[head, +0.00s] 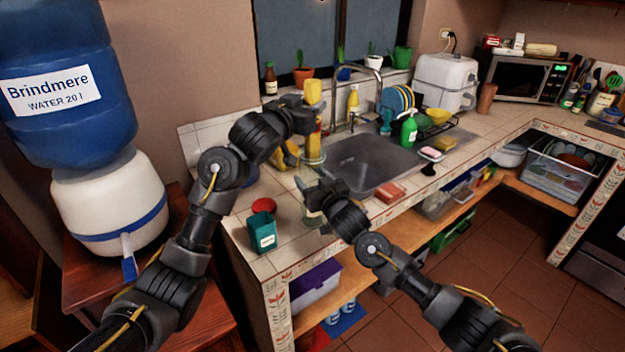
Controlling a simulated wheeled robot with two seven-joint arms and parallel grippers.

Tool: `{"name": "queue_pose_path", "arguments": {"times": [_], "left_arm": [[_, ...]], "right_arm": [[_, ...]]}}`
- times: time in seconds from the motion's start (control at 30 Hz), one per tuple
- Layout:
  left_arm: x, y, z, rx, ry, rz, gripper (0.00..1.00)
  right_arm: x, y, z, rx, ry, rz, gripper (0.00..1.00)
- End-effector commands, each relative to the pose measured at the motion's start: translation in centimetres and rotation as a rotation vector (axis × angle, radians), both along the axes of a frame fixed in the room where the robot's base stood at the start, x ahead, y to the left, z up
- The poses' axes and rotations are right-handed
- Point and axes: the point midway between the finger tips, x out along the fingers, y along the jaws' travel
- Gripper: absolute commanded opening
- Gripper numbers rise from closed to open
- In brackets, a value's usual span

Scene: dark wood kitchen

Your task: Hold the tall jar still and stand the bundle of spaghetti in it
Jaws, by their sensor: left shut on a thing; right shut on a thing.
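The spaghetti bundle (313,92) is yellow and upright, its top standing above my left gripper (312,118). My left gripper is shut on it, and more of the bundle shows just below the fingers. The tall jar (312,215) is clear glass and stands on the tiled counter left of the sink. My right gripper (316,190) is low at the jar, shut on it from the right side. My fingers hide part of the jar.
A teal canister (262,232) and a red lid (264,205) are on the counter at left. Yellow items (288,155) lie behind the jar. The sink (370,165) is to the right, with a reddish block (390,193) at its front edge. A water dispenser (108,195) stands at far left.

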Motion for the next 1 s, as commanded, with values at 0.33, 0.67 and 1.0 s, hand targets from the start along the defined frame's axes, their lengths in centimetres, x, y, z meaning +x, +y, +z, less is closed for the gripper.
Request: {"name": "queue_pose_path", "arguments": {"times": [0.33, 0.67, 1.0], "left_arm": [[0.0, 0.0, 0.0, -0.001, 0.000, 0.000, 0.59], [-0.8, 0.5, 0.0, -0.003, 0.001, 0.000, 0.59], [-6.6, 3.9, 0.1, 0.000, -0.004, 0.002, 0.59]], "right_arm": [[0.0, 0.0, 0.0, 0.000, 0.001, 0.000, 0.35], [0.0, 0.0, -0.1, 0.000, 0.001, 0.000, 0.35], [0.0, 0.0, -0.1, 0.000, 0.001, -0.001, 0.35]]}}
